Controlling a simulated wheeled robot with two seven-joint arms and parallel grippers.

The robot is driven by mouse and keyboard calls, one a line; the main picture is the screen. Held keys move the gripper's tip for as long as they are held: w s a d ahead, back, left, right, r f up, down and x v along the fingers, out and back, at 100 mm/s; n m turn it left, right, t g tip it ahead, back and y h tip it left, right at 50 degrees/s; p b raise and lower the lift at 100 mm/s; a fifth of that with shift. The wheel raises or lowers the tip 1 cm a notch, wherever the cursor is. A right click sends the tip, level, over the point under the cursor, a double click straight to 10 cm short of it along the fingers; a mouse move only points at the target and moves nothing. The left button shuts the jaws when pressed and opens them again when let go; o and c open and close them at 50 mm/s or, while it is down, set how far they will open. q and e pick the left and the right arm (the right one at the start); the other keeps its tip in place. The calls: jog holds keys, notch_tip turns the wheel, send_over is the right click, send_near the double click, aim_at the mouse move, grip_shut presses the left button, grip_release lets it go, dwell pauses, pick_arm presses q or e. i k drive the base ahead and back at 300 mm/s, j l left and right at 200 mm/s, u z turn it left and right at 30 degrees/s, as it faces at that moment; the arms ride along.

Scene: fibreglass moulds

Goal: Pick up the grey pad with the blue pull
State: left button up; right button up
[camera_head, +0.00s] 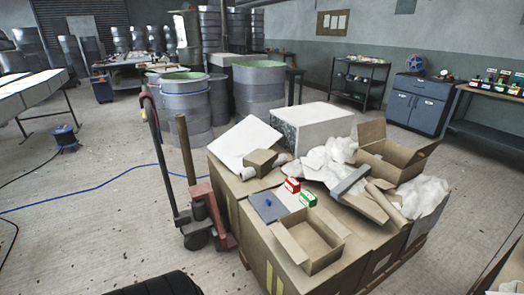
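The grey pad (265,212) lies flat on top of the cardboard boxes on the pallet, near their left front edge. Its small blue pull (268,202) stands on its upper face. A pale flat piece lies against the pad's right side. The red-and-white box (292,185) is just behind it, and an open empty carton (311,240) is in front and to the right.
White crumpled wrapping (330,160), a white block (312,125), a green-and-white box (308,199) and another open carton (392,152) crowd the pallet top. A red pallet jack (204,205) stands at its left. Floor to the left is mostly clear, with a blue cable (90,191).

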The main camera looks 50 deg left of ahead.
aim_at(269, 207)
jog(key=u, duration=1.65)
jog(key=z, duration=0.5)
jog(key=i+j+z, duration=0.1)
jog(key=j+z, duration=0.15)
jog(key=z, duration=0.2)
jog(key=j+z, duration=0.25)
jog(key=z, duration=0.2)
jog(key=j+z, duration=0.3)
jog(key=z, duration=0.15)
jog(key=j+z, duration=0.3)
jog(key=z, duration=0.15)
jog(key=j+z, duration=0.3)
jog(key=z, duration=0.15)
